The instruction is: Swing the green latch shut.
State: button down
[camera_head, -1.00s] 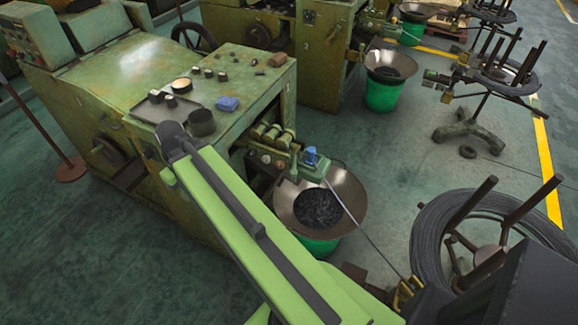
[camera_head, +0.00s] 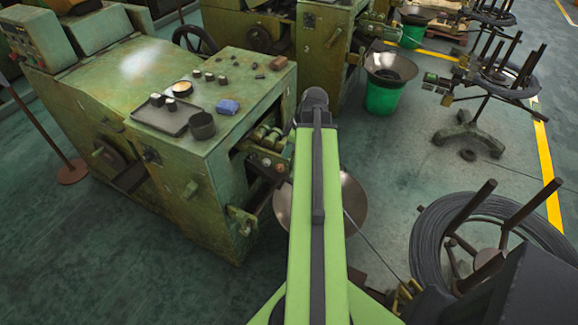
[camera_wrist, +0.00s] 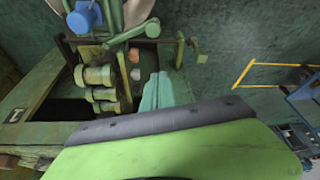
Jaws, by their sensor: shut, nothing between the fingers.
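A green lever with a rounded end (camera_wrist: 135,33) sits near the top of the wrist view, beside rollers and a blue part. It looks like the latch, but I cannot be sure, nor tell its angle from closed. In the head view my arm covers that area. My gripper (camera_wrist: 158,76) shows as narrow teal fingers held together, pointing up the wrist view. It is empty, below and slightly right of the lever, apart from it in the picture. In the head view the gripper is hidden beyond my arm's dark end.
The green machine (camera_head: 215,135) stands left of my arm, with a tray (camera_head: 165,118), a dark cup (camera_head: 202,125) and a blue cloth (camera_head: 228,106) on top. A metal bowl (camera_head: 352,205) is partly behind my arm. A wire coil (camera_head: 440,235) stands right. Floor is open between machine and stands.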

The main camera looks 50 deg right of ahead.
jog(key=b+x, duration=1)
jog(key=x, duration=0.1)
jog(key=s+d, duration=0.2)
jog(key=s, duration=0.1)
jog(key=shift+s+d+r, duration=0.1)
jog(key=shift+s+r, duration=0.15)
jog(key=shift+s, duration=0.1)
